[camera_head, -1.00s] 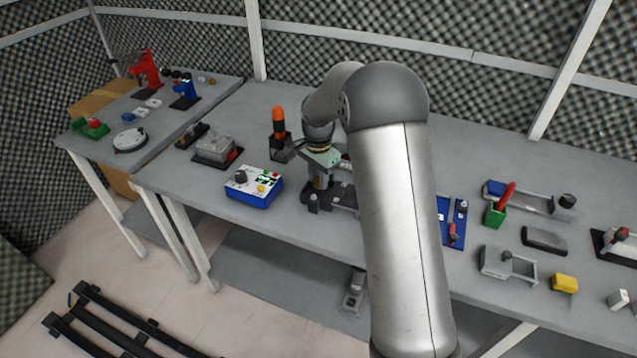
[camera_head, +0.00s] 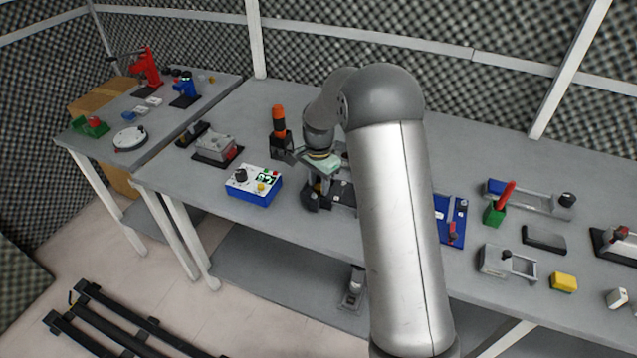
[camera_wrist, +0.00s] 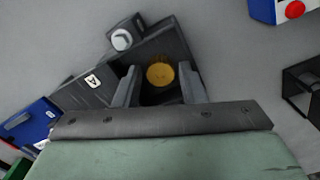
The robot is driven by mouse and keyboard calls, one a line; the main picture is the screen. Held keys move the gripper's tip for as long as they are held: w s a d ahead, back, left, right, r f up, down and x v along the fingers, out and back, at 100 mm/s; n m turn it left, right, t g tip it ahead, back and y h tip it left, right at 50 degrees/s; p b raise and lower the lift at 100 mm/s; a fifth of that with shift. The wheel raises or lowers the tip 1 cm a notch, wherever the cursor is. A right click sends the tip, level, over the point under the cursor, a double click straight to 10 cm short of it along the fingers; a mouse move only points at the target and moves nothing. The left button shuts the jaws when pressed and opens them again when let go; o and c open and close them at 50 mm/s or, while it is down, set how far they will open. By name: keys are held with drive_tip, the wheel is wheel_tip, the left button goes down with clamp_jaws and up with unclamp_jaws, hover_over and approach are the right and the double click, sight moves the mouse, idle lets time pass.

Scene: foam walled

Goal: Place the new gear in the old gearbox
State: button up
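A round gold gear (camera_wrist: 160,75) shows in the wrist view, at a dark recess of a black gearbox fixture (camera_wrist: 88,88) marked "A". My gripper (camera_wrist: 160,88) is open, with one finger on each side of the gear and a visible gap to it on both sides. I cannot tell whether this gear is the new or the old one. In the head view my gripper (camera_head: 318,186) is low over the same black fixture (camera_head: 343,193), which my arm partly covers. A silver knob (camera_wrist: 122,40) stands on the fixture's corner.
A blue and white control box (camera_head: 254,186) is left of the fixture, and an orange-topped dark device (camera_head: 279,124) is behind. A blue panel (camera_head: 449,220) lies to the right. Several other devices stand further right, and a side table (camera_head: 100,125) at left holds more.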

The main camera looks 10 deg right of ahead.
sight(319, 187)
wheel_tip(319, 187, up, 12)
drive_tip(key=f, duration=0.1)
drive_tip(key=s+r+n, duration=0.3)
drive_tip(key=s+r, duration=0.1)
drive_tip(key=s, duration=0.4)
drive_tip(key=s+f+n, duration=0.2)
drive_tip(key=s+n, duration=0.2)
drive_tip(key=s, duration=0.9)
drive_tip(key=s+f+n, duration=0.1)
drive_tip(key=s+n, duration=0.4)
drive_tip(key=s, duration=0.8)
drive_tip(key=shift+s+a+f+b, duration=0.35)
drive_tip(key=shift+a+b, duration=0.05)
drive_tip(key=shift+b, duration=0.05)
